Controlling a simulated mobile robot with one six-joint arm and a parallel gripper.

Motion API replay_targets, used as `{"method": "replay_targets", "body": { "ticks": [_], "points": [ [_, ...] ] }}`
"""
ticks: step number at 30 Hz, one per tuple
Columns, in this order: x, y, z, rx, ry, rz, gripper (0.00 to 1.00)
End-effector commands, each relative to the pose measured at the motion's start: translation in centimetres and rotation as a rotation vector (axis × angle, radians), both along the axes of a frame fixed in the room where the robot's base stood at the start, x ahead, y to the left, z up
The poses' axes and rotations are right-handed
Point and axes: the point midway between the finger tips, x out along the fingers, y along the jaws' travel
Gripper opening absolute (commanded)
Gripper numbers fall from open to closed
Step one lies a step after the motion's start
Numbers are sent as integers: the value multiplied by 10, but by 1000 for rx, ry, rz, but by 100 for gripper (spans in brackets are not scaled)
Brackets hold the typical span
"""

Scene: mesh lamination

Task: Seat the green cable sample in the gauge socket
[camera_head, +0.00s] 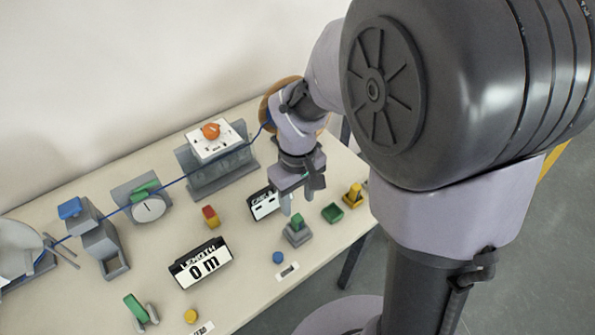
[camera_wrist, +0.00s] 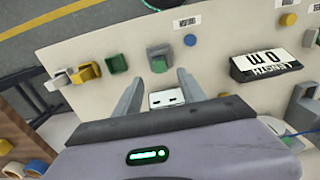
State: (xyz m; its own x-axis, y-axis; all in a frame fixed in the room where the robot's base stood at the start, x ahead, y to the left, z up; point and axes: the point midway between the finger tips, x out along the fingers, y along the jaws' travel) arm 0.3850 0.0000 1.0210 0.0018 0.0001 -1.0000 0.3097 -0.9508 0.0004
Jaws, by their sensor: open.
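A green piece (camera_head: 297,219), which looks like the cable sample, stands on a small grey block (camera_head: 298,236), which looks like the gauge socket. Both also show in the wrist view, the green piece (camera_wrist: 159,50) on top of the grey block (camera_wrist: 159,65). How deep it sits in the block I cannot tell. My gripper (camera_head: 298,203) is open and empty, above and slightly behind the block. In the wrist view its fingers (camera_wrist: 158,82) point toward the block, with the green piece beyond the tips, apart from them. A white gauge display (camera_head: 264,204) stands just left of the block.
A green open tray (camera_head: 333,212) and a yellow-topped stand (camera_head: 353,195) are right of the block. A blue knob (camera_head: 278,257) is in front. The length display (camera_head: 202,263) and a red-yellow piece (camera_head: 210,215) stand left. A blue cable (camera_head: 175,183) runs along the back.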

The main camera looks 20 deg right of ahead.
Motion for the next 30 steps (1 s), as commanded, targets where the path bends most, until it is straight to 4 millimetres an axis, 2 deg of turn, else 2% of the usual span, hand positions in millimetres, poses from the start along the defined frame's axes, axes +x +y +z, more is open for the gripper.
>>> {"method": "replay_targets", "body": {
  "ticks": [1,3,6,9,13,27,30],
  "points": [
    [1,0,24,0,-3,-1,48],
    [0,0,46,0,-3,-1,48],
    [0,0,69,0,-1,-1,48],
    [0,0,84,-1,-1,-1,48],
    [0,0,91,1,1,-1,48],
    [0,0,91,1,1,-1,48],
    [-7,2,97,10,-30,-38,48]
  ]
}}
